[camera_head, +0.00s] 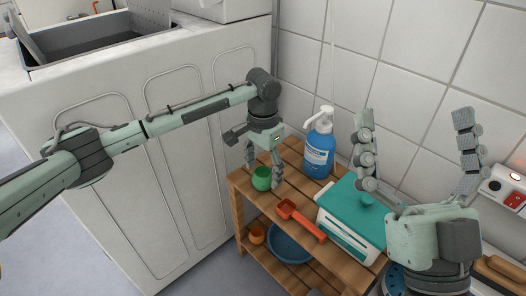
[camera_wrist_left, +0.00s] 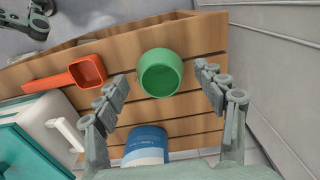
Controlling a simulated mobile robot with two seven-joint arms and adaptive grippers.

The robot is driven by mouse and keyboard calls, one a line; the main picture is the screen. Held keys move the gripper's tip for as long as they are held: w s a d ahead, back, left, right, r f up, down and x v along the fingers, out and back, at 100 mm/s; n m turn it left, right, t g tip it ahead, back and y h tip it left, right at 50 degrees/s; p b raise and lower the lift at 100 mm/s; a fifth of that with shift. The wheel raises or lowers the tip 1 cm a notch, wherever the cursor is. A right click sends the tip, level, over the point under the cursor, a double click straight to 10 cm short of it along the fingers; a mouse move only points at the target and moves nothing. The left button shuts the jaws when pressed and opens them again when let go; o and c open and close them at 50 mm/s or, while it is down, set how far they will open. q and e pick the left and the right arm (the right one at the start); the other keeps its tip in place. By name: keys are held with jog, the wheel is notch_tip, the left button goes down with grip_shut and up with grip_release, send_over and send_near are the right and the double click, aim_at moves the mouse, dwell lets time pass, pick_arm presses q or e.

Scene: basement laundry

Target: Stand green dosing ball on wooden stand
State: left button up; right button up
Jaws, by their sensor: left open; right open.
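The green dosing ball (camera_head: 262,178), an open cup shape, stands on the slatted top of the wooden stand (camera_head: 287,191), near its left end. In the left wrist view the green dosing ball (camera_wrist_left: 160,74) lies between and slightly beyond my left fingertips, with gaps on both sides. My left gripper (camera_head: 263,172) is open and points down over it; its fingers show at both sides in the wrist view (camera_wrist_left: 165,85). My right gripper (camera_head: 417,135) is open and empty, fingers pointing up, at the right in the head view.
A red-orange scoop (camera_head: 301,219), a blue pump bottle (camera_head: 320,146) and a teal-lidded box (camera_head: 352,216) share the stand top. A blue basin (camera_head: 290,243) and an orange item (camera_head: 256,236) are on the lower shelf. A white machine (camera_head: 125,150) stands left; a tiled wall is behind.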

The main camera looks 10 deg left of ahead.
aim_at(263, 172)
pick_arm(q)
notch_tip(263, 172, up, 11)
jog(key=p, duration=0.2)
pick_arm(e)
notch_tip(263, 172, down, 6)
jog(key=w+a+g, duration=0.1)
jog(key=w+g, duration=0.1)
jog(key=g, duration=0.3)
jog(key=shift+w+a+h, duration=0.2)
jog(key=shift+w+h, duration=0.1)
jog(key=shift+h, duration=0.1)
